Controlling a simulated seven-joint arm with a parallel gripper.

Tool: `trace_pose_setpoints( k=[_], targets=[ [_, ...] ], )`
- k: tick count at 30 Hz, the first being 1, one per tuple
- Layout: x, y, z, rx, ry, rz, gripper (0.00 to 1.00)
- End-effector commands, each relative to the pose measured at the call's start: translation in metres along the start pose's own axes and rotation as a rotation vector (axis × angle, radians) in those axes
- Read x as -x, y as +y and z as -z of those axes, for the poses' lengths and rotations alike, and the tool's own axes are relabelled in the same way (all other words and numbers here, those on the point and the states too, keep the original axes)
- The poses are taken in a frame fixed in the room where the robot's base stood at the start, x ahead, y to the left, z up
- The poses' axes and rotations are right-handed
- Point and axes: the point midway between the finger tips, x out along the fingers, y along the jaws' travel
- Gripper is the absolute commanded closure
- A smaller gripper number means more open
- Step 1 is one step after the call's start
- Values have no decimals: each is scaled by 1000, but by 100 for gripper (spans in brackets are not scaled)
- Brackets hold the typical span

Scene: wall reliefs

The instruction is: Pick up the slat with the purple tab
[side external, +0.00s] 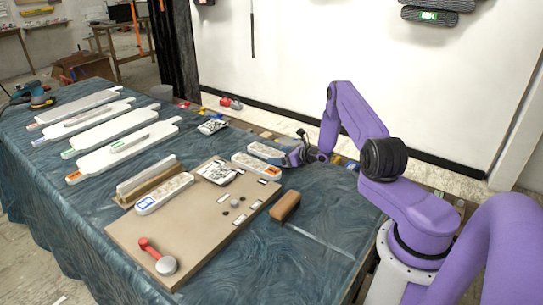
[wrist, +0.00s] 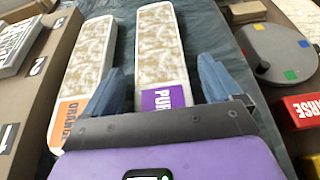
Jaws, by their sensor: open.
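The slat with the purple tab (wrist: 161,55) is white with a mottled tan top. In the wrist view its purple tab, partly lettered "PUR", lies close to my gripper. My gripper (wrist: 161,72) is open, with one blue finger on each side of this slat near its tab end. I cannot tell whether the fingers touch it. A similar slat with an orange tab (wrist: 88,60) lies to its left, beside the left finger. In the side external view my gripper (side external: 297,156) is low over the cloth at the table's far side; the orange-tab slat (side external: 256,164) lies beside it.
A tan board (side external: 192,235) holds a blue-tab slat (side external: 163,194) and a red-handled tool (side external: 158,258). A wooden block (side external: 285,206) lies to its right. Long white boards (side external: 125,146) lie at left. In the wrist view, a grey disc (wrist: 278,48) and a red box (wrist: 306,110) are at right.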

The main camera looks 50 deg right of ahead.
Motion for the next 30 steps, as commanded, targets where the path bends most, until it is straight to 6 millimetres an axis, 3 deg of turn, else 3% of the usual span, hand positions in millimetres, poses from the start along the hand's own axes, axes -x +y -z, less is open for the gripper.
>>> trace_pose_setpoints(
  k=[7, 8, 13, 23, 30],
  targets=[
    [-1, 0, 0, 0, -1, 1, 8],
    [-1, 0, 0, 0, -1, 1, 15],
    [-1, 0, 0, 0, 0, 0, 69],
    [-1, 0, -2, 1, -2, 1, 69],
    [5, -1, -17, 3, -4, 1, 69]
  ],
)
